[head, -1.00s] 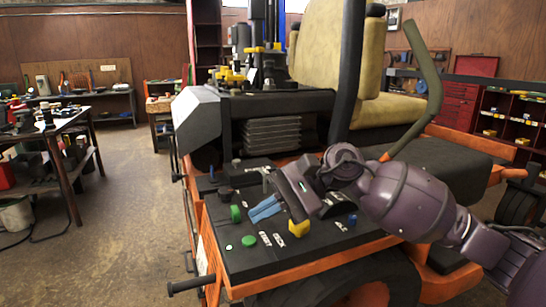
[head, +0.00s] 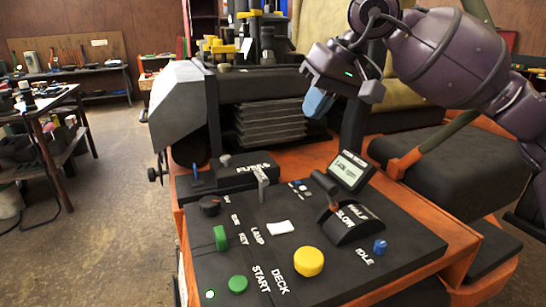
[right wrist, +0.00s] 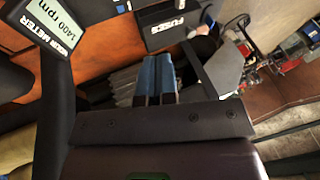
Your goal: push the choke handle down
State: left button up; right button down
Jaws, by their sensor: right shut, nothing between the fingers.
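The control panel (head: 225,262) lies below my right gripper, and I can read no choke label on it. A grey upright handle (head: 263,184) stands near the fuse box. A black lever (head: 327,186) rises from a curved slot marked HALF and SLOW. I cannot tell for certain which is the choke handle. My right gripper (head: 318,104) is shut and empty, held above the back of the panel and touching none of its controls. Its blue fingers sit side by side in the right wrist view (right wrist: 157,78). My left gripper is out of view.
The panel also has a yellow DECK button (head: 308,262), green buttons, a white LAMP switch (head: 282,228), and a blue IDLE knob (head: 380,247). A display (head: 350,169) and the fuse box (head: 240,172) stand at the back. A dark post (head: 354,130) is close to my gripper.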

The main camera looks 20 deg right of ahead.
jog(key=shift+s, duration=0.1)
jog(key=shift+a+f, duration=0.1)
send_near(261, 185)
jog(key=w+d+f, duration=0.2)
jog(key=w, duration=0.1)
jog(key=shift+a+f, duration=1.1)
jog(key=shift+a, duration=0.35)
